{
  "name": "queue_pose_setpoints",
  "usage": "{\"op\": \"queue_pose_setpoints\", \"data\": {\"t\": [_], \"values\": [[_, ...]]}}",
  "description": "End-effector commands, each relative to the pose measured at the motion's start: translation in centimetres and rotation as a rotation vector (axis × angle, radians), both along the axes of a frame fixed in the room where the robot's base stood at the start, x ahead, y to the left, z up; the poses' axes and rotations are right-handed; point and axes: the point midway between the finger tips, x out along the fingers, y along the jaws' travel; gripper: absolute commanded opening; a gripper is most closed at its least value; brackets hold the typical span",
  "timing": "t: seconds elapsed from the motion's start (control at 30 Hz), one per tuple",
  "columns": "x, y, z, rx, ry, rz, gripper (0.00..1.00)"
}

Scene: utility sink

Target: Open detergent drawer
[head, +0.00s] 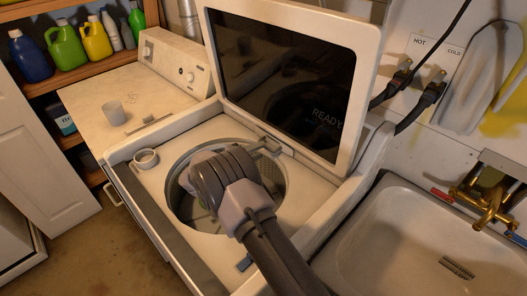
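A white top-loading washer (215,133) stands in the middle of the head view with its dark glass lid (285,85) raised. Its round drum opening (180,205) is uncovered. A small round white cup-like part (146,159) sits at the left of the washer top. A handle-like piece (112,194) shows low on the washer's left side; I cannot tell whether it belongs to the detergent drawer. No drawer is clearly seen open. My arm reaches from the bottom over the drum, and my gripper (203,186) is at its far end above the opening. Its fingers are hidden by my wrist links.
A sink (420,235) with a brass tap (485,205) is at the right. Hoses (428,98) run along the wall.

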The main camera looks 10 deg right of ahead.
Motion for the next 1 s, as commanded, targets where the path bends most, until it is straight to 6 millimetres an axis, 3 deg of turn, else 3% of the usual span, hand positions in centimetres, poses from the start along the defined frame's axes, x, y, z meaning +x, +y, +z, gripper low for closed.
{"op": "queue_pose_setpoints", "data": {"t": [0.2, 0.53, 0.7, 1.0], "values": [[1.7, -2.5, -0.7, 0.000, 0.001, 0.001, 0.32], [1.9, -2.9, -0.7, -0.001, 0.001, 0.000, 0.32], [1.9, -2.9, -0.7, -0.001, 0.001, 0.000, 0.00], [1.9, -2.9, -0.7, -0.001, 0.001, 0.000, 0.00]]}}
